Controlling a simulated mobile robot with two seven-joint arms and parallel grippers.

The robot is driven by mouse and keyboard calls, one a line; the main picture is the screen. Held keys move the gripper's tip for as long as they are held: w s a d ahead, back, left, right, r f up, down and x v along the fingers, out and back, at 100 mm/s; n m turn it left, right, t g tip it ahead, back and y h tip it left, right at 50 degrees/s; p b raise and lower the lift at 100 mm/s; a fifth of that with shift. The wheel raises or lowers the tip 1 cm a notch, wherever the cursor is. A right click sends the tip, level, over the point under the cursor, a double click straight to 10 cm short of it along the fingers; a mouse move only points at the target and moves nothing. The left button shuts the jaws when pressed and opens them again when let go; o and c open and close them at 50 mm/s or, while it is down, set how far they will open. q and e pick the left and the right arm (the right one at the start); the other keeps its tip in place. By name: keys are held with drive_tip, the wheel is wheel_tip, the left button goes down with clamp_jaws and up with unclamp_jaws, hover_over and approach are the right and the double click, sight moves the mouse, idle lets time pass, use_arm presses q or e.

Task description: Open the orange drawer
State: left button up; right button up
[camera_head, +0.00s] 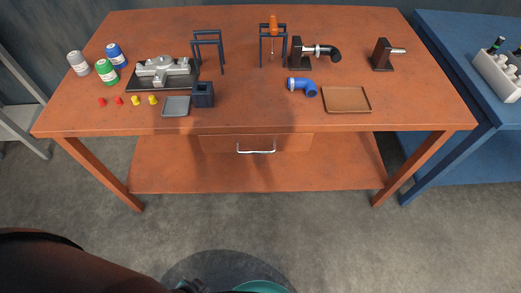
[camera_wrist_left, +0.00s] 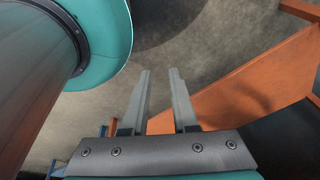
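The orange drawer (camera_head: 220,144) sits under the top of the orange workbench (camera_head: 250,115), near its middle. Its front looks flush with the bench, so it appears shut. A silver bar handle (camera_head: 256,150) runs across its front. My right gripper is in neither view.
A lower shelf (camera_head: 160,172) lies under the drawer between the bench legs. On the bench top are cans, a blue pipe elbow (camera_head: 301,87), a brown tray (camera_head: 347,99) and metal stands. A blue table (camera_head: 455,165) stands at the right. Floor in front is clear.

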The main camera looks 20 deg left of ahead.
use_arm(q)
drive_tip(key=w+a+m+t+b, duration=0.4)
drive_tip(key=w+t+b, duration=0.15)
drive_tip(key=w, duration=0.75)
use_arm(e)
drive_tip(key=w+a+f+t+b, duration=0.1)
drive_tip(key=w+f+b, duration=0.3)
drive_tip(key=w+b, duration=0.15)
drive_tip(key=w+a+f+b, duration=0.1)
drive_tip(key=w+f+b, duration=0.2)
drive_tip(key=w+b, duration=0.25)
use_arm(q)
drive_tip(key=m+t+h+b, duration=0.5)
drive_tip(key=m+t+h, duration=0.4)
drive_tip(key=m, duration=0.8)
approach(255, 152)
drive_tip(key=shift+g, duration=0.25)
drive_tip(key=shift+b+x, duration=2.05)
drive_tip(key=shift+x, duration=3)
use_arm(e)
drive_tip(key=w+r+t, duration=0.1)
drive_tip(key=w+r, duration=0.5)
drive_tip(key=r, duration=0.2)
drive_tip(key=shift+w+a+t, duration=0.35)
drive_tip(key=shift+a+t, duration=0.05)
use_arm(q)
drive_tip(key=shift+w+a, duration=0.1)
drive_tip(key=shift+a, duration=0.1)
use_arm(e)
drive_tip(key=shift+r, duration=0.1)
